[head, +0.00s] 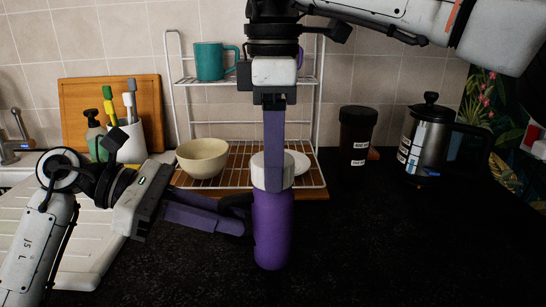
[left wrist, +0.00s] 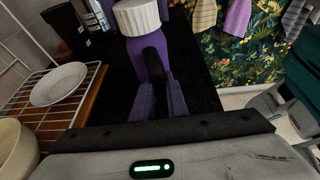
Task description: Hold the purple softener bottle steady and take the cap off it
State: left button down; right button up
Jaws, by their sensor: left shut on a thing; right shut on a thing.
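The purple softener bottle (head: 272,235) stands upright on the dark counter, with its white ribbed cap (head: 287,172) on top. My right gripper (head: 274,180) points straight down from above and is shut on the cap. Its near finger covers the cap's middle. I see no clear gap between cap and bottle.
A wire rack (head: 178,105) behind holds a teal mug (head: 209,62), a cream bowl (head: 203,157) and a white plate (head: 298,165). A dark cup (head: 357,133) and a steel coffee press (head: 427,140) stand at right. The front right counter is clear.

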jog(key=n, duration=0.6)
jog(key=shift+n, duration=0.4)
jog(key=n, duration=0.6)
jog(key=shift+n, duration=0.3)
jog(key=n, duration=0.6)
jog(key=shift+n, duration=0.3)
pick_arm(q)
jog(key=shift+w, duration=0.1)
pick_arm(e)
jog(key=n, duration=0.4)
jog(key=shift+a, duration=0.1)
jog(key=n, duration=0.4)
jog(key=shift+s, duration=0.1)
jog(key=n, duration=0.6)
jog(key=shift+n, duration=0.4)
jog(key=n, duration=1.2)
jog(key=shift+r+n, duration=0.1)
jog(key=shift+n, duration=0.3)
jog(key=n, duration=0.5)
jog(key=shift+n, duration=0.4)
